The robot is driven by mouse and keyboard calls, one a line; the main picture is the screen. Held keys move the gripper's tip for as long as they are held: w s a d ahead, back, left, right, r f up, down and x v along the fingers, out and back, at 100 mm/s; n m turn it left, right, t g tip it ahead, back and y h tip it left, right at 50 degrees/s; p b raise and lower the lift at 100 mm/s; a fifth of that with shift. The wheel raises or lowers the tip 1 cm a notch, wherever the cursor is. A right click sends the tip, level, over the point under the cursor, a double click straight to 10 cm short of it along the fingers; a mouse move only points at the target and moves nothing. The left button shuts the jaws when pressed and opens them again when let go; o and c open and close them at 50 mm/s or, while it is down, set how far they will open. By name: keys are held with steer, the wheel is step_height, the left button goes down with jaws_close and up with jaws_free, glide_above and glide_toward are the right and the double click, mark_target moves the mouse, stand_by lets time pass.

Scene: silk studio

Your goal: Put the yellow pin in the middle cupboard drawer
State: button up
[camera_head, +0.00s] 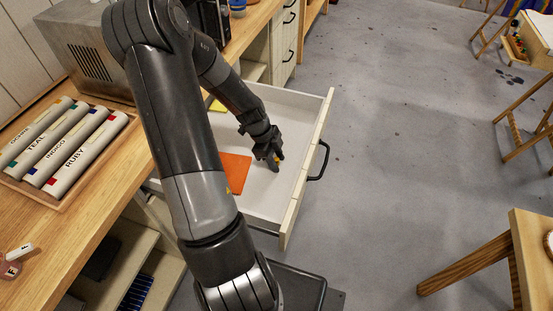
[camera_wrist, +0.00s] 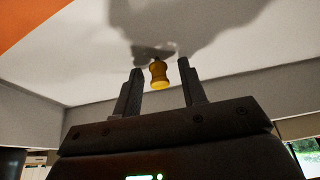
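The yellow pin (camera_wrist: 159,75) is between my gripper's fingers in the wrist view, at the pale drawer floor, with a gap on each side of it. Only a small yellow bit of it (camera_head: 280,156) shows in the head view. My gripper (camera_head: 273,164) is open and reaches down inside the pulled-out drawer (camera_head: 287,122). The fingers also show in the wrist view (camera_wrist: 161,82). The drawer has a white inside, a pale wooden front and a black handle. My arm hides part of the drawer and the cupboard.
An orange flat piece (camera_head: 236,172) and a yellow one (camera_head: 217,106) lie in the drawer. A tray (camera_head: 62,203) of labelled rolls stands on the wooden worktop (camera_head: 78,230). A wooden stool (camera_head: 520,220) is at the right. The grey floor (camera_head: 385,130) between is mostly clear.

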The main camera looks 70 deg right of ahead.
steer(key=shift+r, duration=0.1)
steer(key=v, duration=1.2)
steer(key=w+a+r+n+t, duration=0.3)
steer(key=w+a+r+n, duration=0.3)
steer(key=w+a+n, duration=0.4)
steer(key=w+a+r+n+t, duration=0.3)
steer(key=w+a+r+n, duration=0.4)
steer(key=a, duration=0.4)
steer(key=s+a+r+n+t, duration=0.2)
steer(key=a+r+n, duration=0.2)
steer(key=a+n, duration=0.5)
steer(key=s+a+r+n+t, duration=0.2)
steer(key=s+a+r+n, duration=0.1)
steer(key=a+n, duration=0.7)
steer(key=a+r, duration=0.1)
steer(key=a, duration=0.2)
steer(key=shift+r, duration=0.2)
